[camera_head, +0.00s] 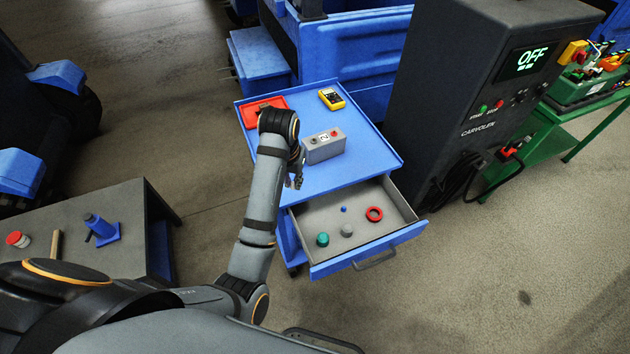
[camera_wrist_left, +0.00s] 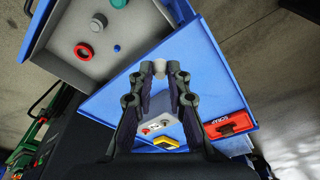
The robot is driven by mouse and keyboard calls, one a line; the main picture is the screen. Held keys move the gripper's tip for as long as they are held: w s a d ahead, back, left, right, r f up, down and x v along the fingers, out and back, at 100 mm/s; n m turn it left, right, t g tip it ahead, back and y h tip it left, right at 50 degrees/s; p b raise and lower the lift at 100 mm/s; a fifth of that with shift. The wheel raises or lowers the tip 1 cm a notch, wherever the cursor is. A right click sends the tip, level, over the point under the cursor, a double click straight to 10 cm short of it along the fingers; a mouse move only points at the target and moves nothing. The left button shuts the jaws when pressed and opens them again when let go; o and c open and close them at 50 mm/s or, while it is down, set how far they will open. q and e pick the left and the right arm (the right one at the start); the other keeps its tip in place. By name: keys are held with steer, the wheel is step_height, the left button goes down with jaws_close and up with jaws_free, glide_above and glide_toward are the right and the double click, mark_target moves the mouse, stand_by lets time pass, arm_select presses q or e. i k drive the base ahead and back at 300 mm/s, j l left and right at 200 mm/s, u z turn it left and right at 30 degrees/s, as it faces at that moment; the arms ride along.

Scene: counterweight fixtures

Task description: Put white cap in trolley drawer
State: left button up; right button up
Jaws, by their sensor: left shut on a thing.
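The trolley drawer (camera_head: 400,205) is pulled out. In it lie a teal cap (camera_head: 322,239), a grey round piece (camera_head: 347,230), a small blue piece (camera_head: 343,209) and a red ring (camera_head: 374,214). My right gripper is not in view.
A grey box (camera_head: 323,148) with terminals, a yellow meter (camera_head: 331,98) and a red tray (camera_head: 262,108) are on the trolley top. A dark cabinet (camera_head: 460,90) reading OFF stands close on the right. The drawer has bare floor between its pieces.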

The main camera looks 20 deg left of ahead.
mark_target(348, 217)
steer(key=i+l, duration=0.2)
steer(key=i+l+u, duration=0.1)
steer(key=l, duration=0.35)
steer(key=i+l, duration=0.25)
steer(key=i+l+u, duration=0.15)
steer(key=l, duration=0.25)
